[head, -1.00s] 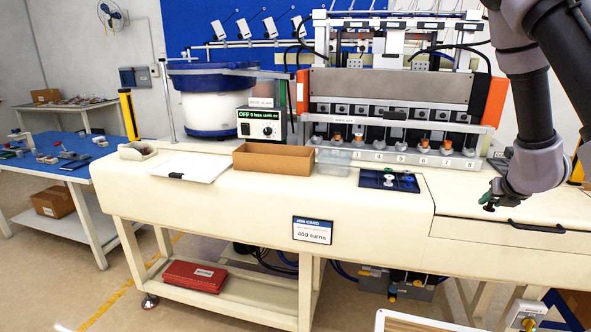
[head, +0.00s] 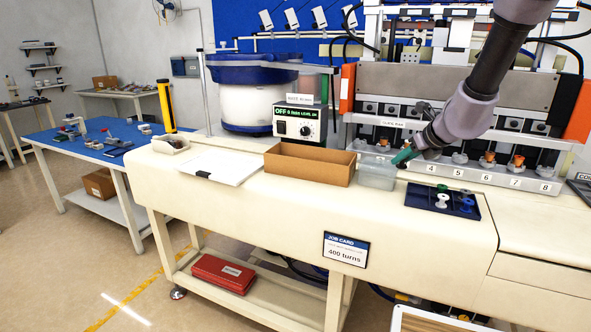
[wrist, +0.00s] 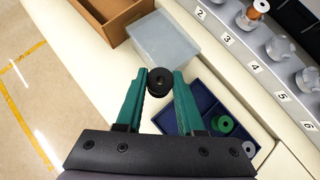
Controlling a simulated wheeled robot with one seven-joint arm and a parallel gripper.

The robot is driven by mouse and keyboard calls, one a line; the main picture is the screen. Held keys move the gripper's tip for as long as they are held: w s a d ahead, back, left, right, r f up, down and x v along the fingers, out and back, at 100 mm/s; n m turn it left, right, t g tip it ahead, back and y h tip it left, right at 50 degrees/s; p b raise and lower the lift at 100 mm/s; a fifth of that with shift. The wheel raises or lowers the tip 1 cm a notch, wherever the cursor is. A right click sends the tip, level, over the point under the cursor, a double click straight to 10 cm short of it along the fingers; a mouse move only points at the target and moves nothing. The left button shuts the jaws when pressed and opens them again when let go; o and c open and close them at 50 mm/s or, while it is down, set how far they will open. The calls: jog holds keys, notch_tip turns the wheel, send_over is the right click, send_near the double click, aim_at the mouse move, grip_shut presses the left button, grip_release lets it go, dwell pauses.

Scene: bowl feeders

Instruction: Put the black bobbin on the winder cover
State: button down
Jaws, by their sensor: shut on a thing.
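The black bobbin (wrist: 160,82) is held between the green fingertips of my gripper (wrist: 159,88) in the wrist view. In the head view my gripper (head: 403,157) is over the bench, by the clear box and in front of the winder; the bobbin is not clear there. The winder (head: 450,95) has a wide grey panel above a row of numbered stations. I cannot tell for sure which surface is the winder cover. Flat bench top with a panel seam (head: 540,238) lies at the right.
A blue tray (head: 420,200) with green, white and blue bobbins lies below my gripper. A clear box (head: 378,172) and an open cardboard box (head: 310,163) stand to its left. A white sheet (head: 222,166) lies further left. Station posts, some with copper bobbins (head: 518,161), stand behind.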

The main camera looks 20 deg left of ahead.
jog(key=shift+a, duration=0.15)
jog(key=shift+f, duration=0.15)
notch_tip(320, 180, down, 10)
jog(key=shift+r, duration=0.15)
jog(key=c, duration=0.5)
grip_release()
